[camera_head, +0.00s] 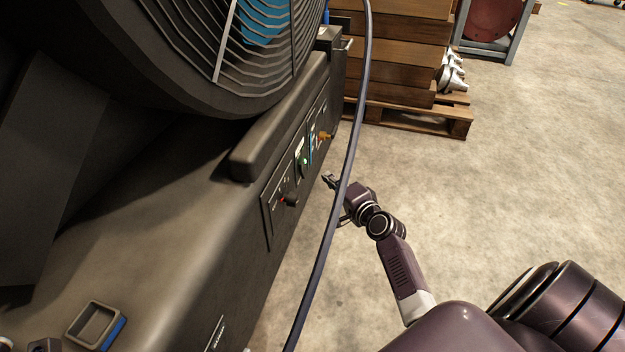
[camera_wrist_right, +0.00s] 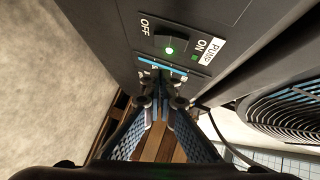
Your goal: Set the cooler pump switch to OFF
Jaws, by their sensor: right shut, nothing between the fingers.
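A PUMP label stands beside ON. I cannot tell for certain which way the knob is turned. In the head view the switch (camera_head: 304,160) is small, with a green light, on the machine's side panel. My right gripper (camera_head: 328,179) is shut and empty, just off the panel to the right of the switch. In the right wrist view its fingertips (camera_wrist_right: 161,90) show below the switch, apart from it.
A dark cable (camera_head: 340,190) crosses in front of my right wrist. Stacked wood on a pallet (camera_head: 420,116) stands behind.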

